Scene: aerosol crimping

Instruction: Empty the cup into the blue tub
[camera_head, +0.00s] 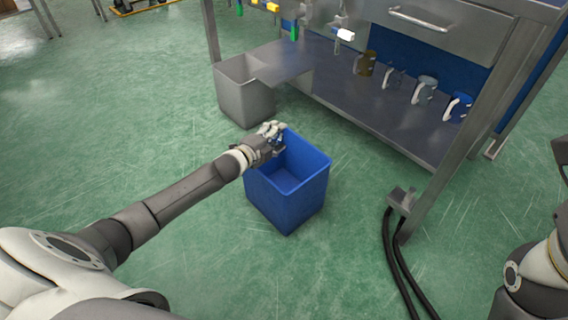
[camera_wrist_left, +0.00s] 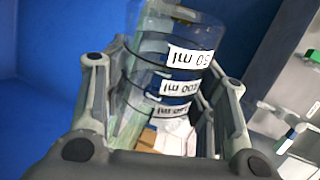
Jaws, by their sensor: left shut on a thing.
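The blue tub (camera_head: 287,200) stands on the green floor in the middle of the head view, its top open. My left gripper (camera_head: 276,138) is over the tub's back-left rim. In the left wrist view my left gripper (camera_wrist_left: 160,110) is shut on a clear cup (camera_wrist_left: 175,50) with dark bands and white volume labels, whose print is upside down there. The cup is mostly hidden by the gripper in the head view. I cannot tell what is left inside it. Blue fills the left of the wrist view. My right gripper is out of view.
A grey bin (camera_head: 240,95) stands behind the tub, beside a metal workbench (camera_head: 340,95). Several mugs or jugs, one of them blue (camera_head: 458,107), stand on its lower shelf. Black cables (camera_head: 400,270) run down at the right.

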